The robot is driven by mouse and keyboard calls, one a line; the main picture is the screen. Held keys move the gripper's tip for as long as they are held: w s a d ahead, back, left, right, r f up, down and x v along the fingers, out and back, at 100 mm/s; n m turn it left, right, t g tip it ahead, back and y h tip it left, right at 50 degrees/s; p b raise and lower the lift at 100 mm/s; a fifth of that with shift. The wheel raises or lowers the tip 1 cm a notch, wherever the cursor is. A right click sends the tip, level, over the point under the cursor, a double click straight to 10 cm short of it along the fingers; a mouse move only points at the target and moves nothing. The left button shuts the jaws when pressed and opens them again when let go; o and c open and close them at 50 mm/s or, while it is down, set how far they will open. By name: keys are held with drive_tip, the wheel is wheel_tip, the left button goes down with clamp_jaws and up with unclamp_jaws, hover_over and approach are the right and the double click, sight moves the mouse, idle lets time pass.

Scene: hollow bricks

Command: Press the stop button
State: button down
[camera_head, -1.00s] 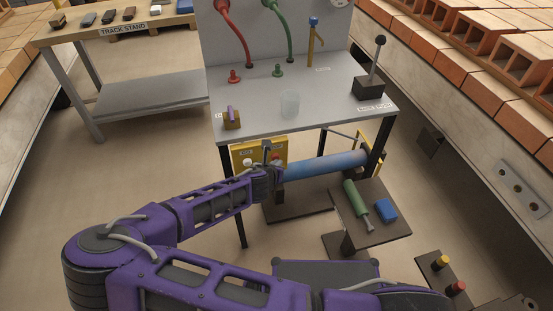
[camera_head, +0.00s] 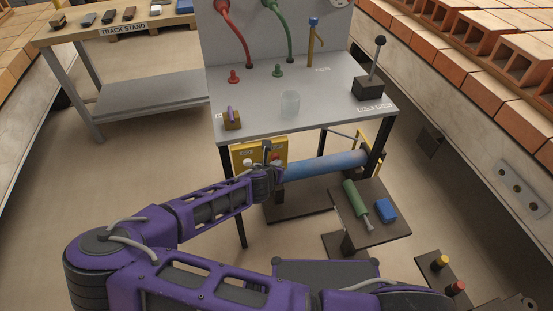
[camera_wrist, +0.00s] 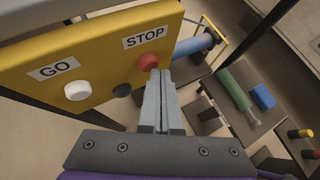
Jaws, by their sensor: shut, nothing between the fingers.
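The yellow button panel (camera_wrist: 95,58) fills the upper left of the wrist view. It bears a red button (camera_wrist: 148,62) under a STOP label (camera_wrist: 146,37), a white button (camera_wrist: 77,90) by a GO label (camera_wrist: 54,68), and a dark button (camera_wrist: 122,90) low between them. My gripper (camera_wrist: 160,74) is shut and empty. Its fingertips overlap the red button's lower right edge in this view; I cannot tell whether they touch it. In the head view the panel (camera_head: 240,152) hangs under the table's front edge, partly hidden by my gripper (camera_head: 266,150).
A grey table (camera_head: 260,105) stands above the panel, with a lever (camera_head: 368,85) and a clear cup (camera_head: 290,104). A blue roller (camera_head: 325,166) lies right of the panel. A low stand (camera_head: 375,232) holds a green cylinder (camera_head: 355,198) and a blue block (camera_head: 386,209).

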drive_tip(key=s+d, duration=0.1)
drive_tip(key=s, duration=0.4)
drive_tip(key=shift+s+d+p, duration=0.3)
drive_tip(key=shift+s+p, duration=0.05)
drive_tip(key=shift+s, duration=0.05)
idle(0.3)
